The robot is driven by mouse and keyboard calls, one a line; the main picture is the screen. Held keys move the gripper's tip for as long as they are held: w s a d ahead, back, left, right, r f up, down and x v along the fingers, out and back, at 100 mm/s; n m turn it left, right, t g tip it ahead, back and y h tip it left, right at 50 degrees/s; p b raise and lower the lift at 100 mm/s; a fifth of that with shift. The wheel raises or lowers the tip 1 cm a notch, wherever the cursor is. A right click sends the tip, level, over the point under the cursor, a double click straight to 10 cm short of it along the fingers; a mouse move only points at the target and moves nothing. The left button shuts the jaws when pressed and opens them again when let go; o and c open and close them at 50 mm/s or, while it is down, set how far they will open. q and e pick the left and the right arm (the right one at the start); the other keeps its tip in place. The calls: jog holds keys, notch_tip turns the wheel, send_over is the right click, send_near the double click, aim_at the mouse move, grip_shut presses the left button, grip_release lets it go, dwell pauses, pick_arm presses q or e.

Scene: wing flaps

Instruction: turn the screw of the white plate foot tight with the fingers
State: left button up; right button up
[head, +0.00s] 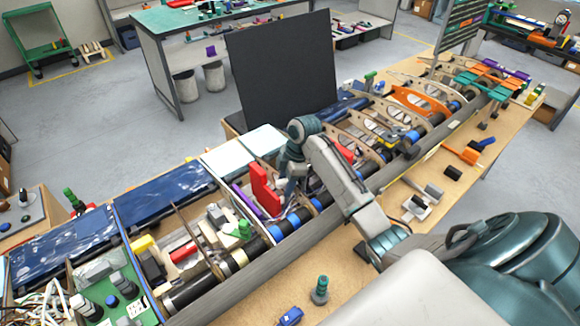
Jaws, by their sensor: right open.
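My right gripper (283,185) hangs over the open bay of the long wing frame, just right of a red upright block. Its jaws are open, but the fingertips are small and partly hidden, and I see nothing held in them. Two white plates lie on the wing's far side: one (228,159) left of the gripper, and one (265,141) just behind it. I cannot make out the foot or its screw; the gripper and arm cover part of that spot. My left gripper is not in view.
The red block (264,190) stands close to the gripper. A dark upright panel (282,70) stands behind. A green screw-like piece (320,290) and a blue piece (290,316) lie on the bench in front.

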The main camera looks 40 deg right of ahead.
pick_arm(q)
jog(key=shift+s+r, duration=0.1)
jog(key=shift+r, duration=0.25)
pick_arm(e)
jog(key=shift+x, duration=0.8)
jog(key=shift+s+f, duration=0.1)
jog(key=shift+c, duration=0.3)
grip_shut()
